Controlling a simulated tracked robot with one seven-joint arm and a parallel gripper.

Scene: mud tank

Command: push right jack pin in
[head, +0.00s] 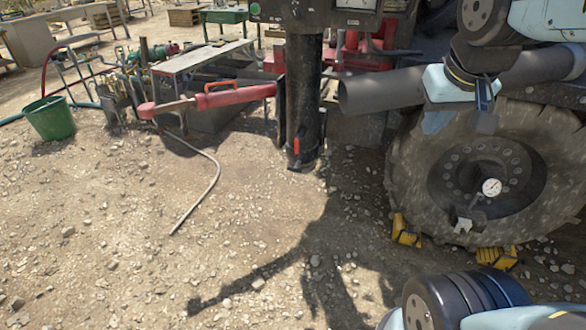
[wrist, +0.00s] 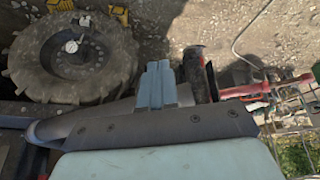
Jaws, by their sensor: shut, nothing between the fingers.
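The jack leg (head: 303,95) is a thick black upright post on the ground in the middle of the head view. A small red handle (head: 296,146) sits low on it and looks like the jack pin; how deep it sits cannot be told. The dark leg (wrist: 196,75) also shows in the wrist view, just right of my fingers, with a thin red part on its side. My gripper (head: 436,122) hangs before the upper tyre, right of the leg. Its blue-grey fingers (wrist: 155,72) are together and empty, apart from the red handle.
A wide grey pipe (head: 380,92) lies between my gripper and the leg. A large tyre (head: 410,165) with yellow chocks (head: 405,231) stands right. A red bar (head: 222,97) juts left from the leg. A green bucket (head: 51,119) stands left. The gravel in front is clear.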

